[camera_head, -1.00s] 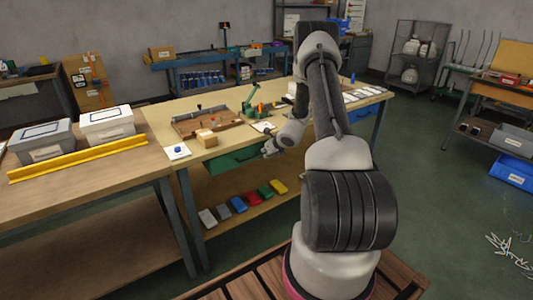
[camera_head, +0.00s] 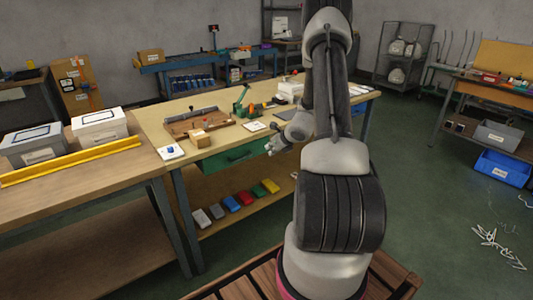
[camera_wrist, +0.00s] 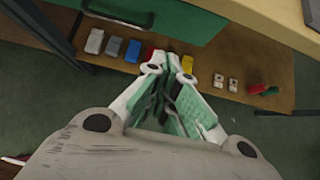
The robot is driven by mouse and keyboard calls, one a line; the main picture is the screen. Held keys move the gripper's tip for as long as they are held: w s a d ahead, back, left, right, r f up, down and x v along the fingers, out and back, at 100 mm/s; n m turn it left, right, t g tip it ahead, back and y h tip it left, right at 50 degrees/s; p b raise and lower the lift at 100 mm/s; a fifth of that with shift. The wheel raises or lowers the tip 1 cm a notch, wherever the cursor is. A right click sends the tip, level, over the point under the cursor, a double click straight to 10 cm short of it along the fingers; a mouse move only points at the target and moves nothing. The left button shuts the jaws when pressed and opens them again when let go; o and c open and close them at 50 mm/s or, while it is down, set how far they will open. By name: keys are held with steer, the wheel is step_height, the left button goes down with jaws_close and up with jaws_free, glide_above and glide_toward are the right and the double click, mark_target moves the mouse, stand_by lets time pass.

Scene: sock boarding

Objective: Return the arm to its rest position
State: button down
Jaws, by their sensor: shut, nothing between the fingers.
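My arm rises from its base in the head view, bends at the top and comes down toward the front of the middle workbench (camera_head: 150,119). My gripper (camera_head: 270,149) is in front of the bench, near the right end of the green drawer front (camera_head: 232,156). In the wrist view my gripper (camera_wrist: 172,58) is shut and empty, its green-padded fingers together. It points over the lower shelf (camera_wrist: 262,62) and the floor. The green drawer front also shows at the top of the wrist view (camera_wrist: 180,18).
Several coloured blocks (camera_head: 232,203) lie on the bench's lower shelf. A wooden tray (camera_head: 190,121), a small box (camera_head: 199,138) and a green tool (camera_head: 242,103) stand on the bench top. White bins (camera_head: 100,126) stand on the left bench. The floor at right is mostly open, with scattered pale sticks (camera_head: 497,243).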

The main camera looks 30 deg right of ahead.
steer(key=s+a+r+n+g+y, duration=0.25)
steer(key=s+a+r+n, duration=0.25)
steer(key=s+a+n, duration=0.3)
steer(key=s+a+r+n+g+y, duration=0.25)
steer(key=s+a+r+n, duration=0.2)
steer(key=s+n, duration=0.4)
steer(key=s+a+r+n+h, duration=0.2)
steer(key=s+a+r+n, duration=0.2)
steer(key=s+r+n, duration=0.5)
steer(key=s+a+r+n+h, duration=0.3)
steer(key=s+r+n, duration=0.7)
steer(key=r, duration=0.4)
steer(key=shift+a+r, duration=0.35)
steer(key=shift+a, duration=0.25)
steer(key=shift+s, duration=0.1)
